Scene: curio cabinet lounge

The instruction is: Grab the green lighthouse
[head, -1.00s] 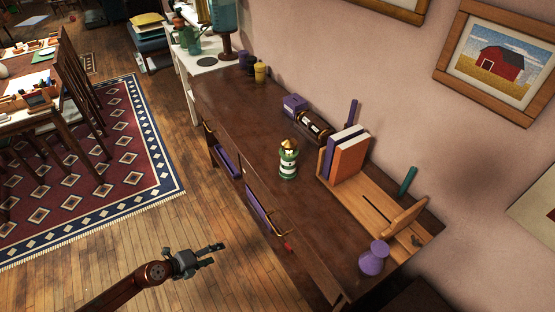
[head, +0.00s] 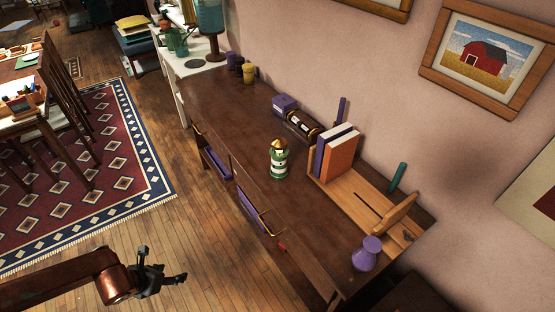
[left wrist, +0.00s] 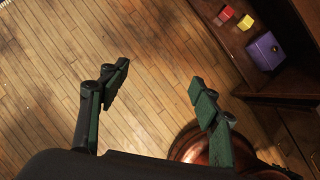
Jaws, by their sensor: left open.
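The green lighthouse (head: 278,160) stands upright on the dark wooden cabinet top (head: 228,123). It has green and white bands and a gold top. My left gripper (head: 167,270) is open and empty over the wooden floor, left of the cabinet's front and well apart from the lighthouse. Its two spread fingers also show in the left wrist view (left wrist: 160,90), with only floor between them. The lighthouse does not show in the left wrist view. My right gripper is not in view.
A wooden book rack (head: 347,190) with an orange book (head: 341,158) stands right of the lighthouse. An hourglass (head: 301,126) and purple box (head: 285,104) lie behind it. A purple vase (head: 367,254) stands near the front edge.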

